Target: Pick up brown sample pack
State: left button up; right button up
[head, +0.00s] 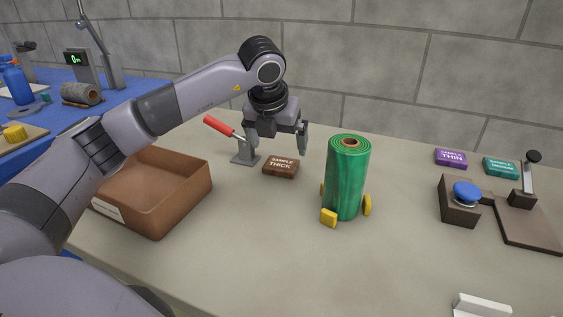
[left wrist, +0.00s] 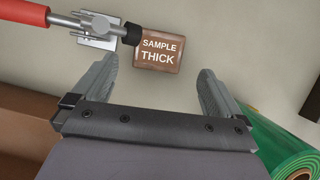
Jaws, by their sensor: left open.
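The brown sample pack (head: 281,167), labelled "SAMPLE THICK", lies flat on the table behind and right of the brown box. My left gripper (head: 278,144) is open and empty above it, pointing down. In the left wrist view the pack (left wrist: 158,48) lies beyond the fingertips, within the width between the two fingers of the gripper (left wrist: 160,72). It appears apart from both fingers. My right gripper is not in view.
A red-handled toggle clamp (head: 243,150) stands just left of the pack, its black tip close to it. A green roll (head: 347,180) with yellow blocks stands to the right. An open brown box (head: 165,215) is at left. Purple (head: 451,158) and teal (head: 500,168) packs lie far right.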

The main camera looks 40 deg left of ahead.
aim_at(281, 163)
pick_arm(q)
jog(key=x, duration=0.6)
jog(key=shift+s+f+b, duration=0.15)
jog(key=shift+f+b, duration=0.1)
jog(key=shift+b, duration=0.05)
jog(key=c, duration=1)
